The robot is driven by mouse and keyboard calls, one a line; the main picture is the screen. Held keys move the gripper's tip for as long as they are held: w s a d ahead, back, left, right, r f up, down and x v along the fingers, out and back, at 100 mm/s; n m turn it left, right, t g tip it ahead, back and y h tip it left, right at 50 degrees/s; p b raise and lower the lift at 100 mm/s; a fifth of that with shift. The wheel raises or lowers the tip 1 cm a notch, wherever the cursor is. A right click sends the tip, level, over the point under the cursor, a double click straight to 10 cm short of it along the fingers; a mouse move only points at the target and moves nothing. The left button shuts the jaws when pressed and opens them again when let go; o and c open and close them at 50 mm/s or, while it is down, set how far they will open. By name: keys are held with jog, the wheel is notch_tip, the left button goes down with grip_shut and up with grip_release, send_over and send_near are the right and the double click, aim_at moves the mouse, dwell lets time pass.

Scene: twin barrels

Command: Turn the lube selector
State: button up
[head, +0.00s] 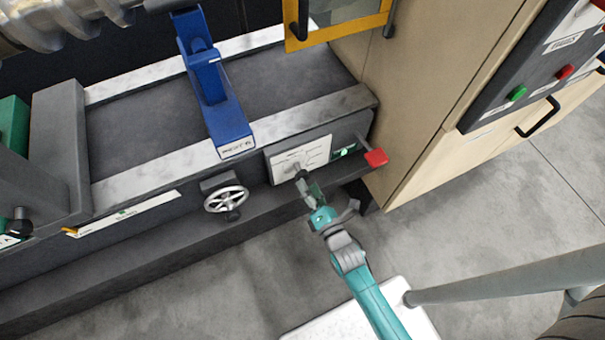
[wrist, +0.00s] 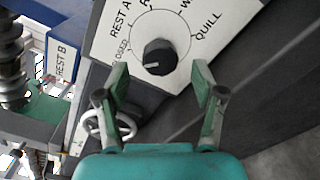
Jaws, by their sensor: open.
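The lube selector is a black round knob (wrist: 159,57) on a white dial plate (wrist: 112,37) in the wrist view. The plate carries a circle of labels, among them "REST A" and "QUILL". A white mark on the knob points to its lower left side. In the head view the white plate (head: 285,168) is on the machine's front face. My gripper (wrist: 160,78) is open, its two fingers on either side below the knob in the wrist view. Whether they touch it I cannot tell. In the head view my gripper (head: 303,182) is right at the plate and partly hides the knob.
A spoked handwheel (head: 226,199) sits left of the plate. A blue rest (head: 222,112) stands above. A dark ledge (head: 130,255) runs along the machine below. Open floor (head: 250,275) lies in front.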

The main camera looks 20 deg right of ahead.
aim_at(302, 176)
jog(key=shift+w, duration=2.45)
jog(key=c, duration=1.2)
